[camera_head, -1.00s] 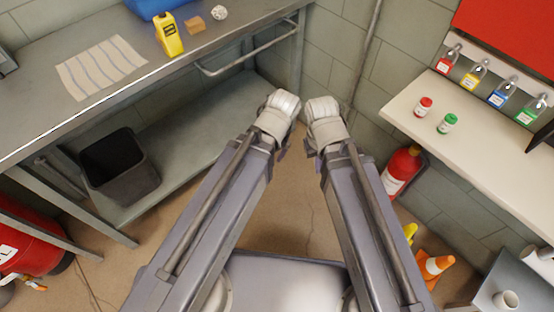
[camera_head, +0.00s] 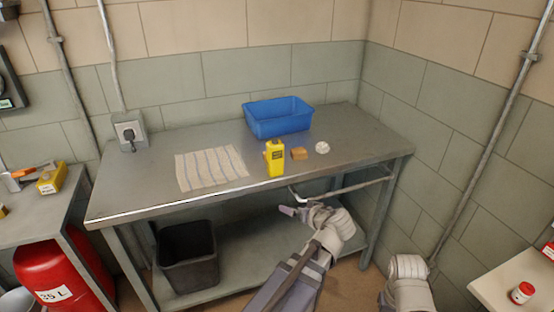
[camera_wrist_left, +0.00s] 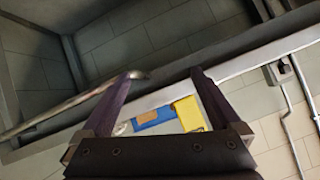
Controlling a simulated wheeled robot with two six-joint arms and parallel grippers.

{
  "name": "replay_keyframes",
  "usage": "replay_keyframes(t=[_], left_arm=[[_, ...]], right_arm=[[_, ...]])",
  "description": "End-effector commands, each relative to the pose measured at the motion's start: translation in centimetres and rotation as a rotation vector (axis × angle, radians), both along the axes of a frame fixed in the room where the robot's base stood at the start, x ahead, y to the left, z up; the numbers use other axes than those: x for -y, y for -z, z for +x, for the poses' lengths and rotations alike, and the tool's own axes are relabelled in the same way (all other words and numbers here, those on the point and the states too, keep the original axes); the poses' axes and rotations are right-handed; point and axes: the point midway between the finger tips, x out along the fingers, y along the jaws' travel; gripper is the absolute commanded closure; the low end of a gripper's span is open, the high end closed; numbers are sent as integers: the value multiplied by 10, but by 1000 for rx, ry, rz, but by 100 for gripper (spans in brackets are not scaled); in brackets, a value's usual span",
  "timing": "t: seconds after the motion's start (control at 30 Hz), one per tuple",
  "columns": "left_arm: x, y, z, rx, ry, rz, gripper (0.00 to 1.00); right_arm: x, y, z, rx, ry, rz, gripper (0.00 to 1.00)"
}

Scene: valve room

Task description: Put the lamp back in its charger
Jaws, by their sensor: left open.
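A yellow upright object with a dark label (camera_head: 275,158) stands near the front edge of the metal bench (camera_head: 160,155). It may be the lamp; I cannot tell for sure. It also shows between my fingers in the left wrist view (camera_wrist_left: 190,113). A dark device with a green mark (camera_head: 9,92) is on the wall at far left, cut off by the picture edge; I cannot tell whether it is the charger. My left gripper (camera_head: 300,208) is open and empty, in front of and below the bench edge; its spread fingers show in the left wrist view (camera_wrist_left: 165,73). My right gripper's fingers are hidden.
A blue bin (camera_head: 278,118), a brown block (camera_head: 299,153), a whitish lump (camera_head: 322,147) and a striped cloth (camera_head: 211,168) are on the bench. A rail (camera_head: 345,188) runs along its front. A black bin (camera_head: 188,255) stands below.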

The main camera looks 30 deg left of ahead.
Motion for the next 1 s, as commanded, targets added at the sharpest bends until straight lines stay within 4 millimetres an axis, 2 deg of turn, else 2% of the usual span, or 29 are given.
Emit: replay_keyframes(t=[0.03, 0.13, 0.2, 0.33, 0.53, 0.67, 1.0], left_arm=[[-23, -24, 14, 112, -36, 45, 3], [-56, -66, 34, 324, -62, 123, 3], [-71, -89, 44, 437, -57, 160, 3], [-85, -115, 55, 563, -32, 199, 3], [-91, -128, 60, 626, -11, 215, 3], [-92, -129, 62, 629, -10, 214, 3], [-111, -128, 78, 627, -11, 214, 3]], right_arm=[[0, -4, 0, 0, 0, 0, 100], [0, -8, 0, 0, 0, 0, 100], [0, -9, 0, 0, 0, 0, 100], [0, -11, 0, 0, 0, 0, 100], [0, -11, 0, 0, 0, 0, 100], [0, -11, 0, 0, 0, 0, 100], [0, -12, 0, 0, 0, 0, 100]])
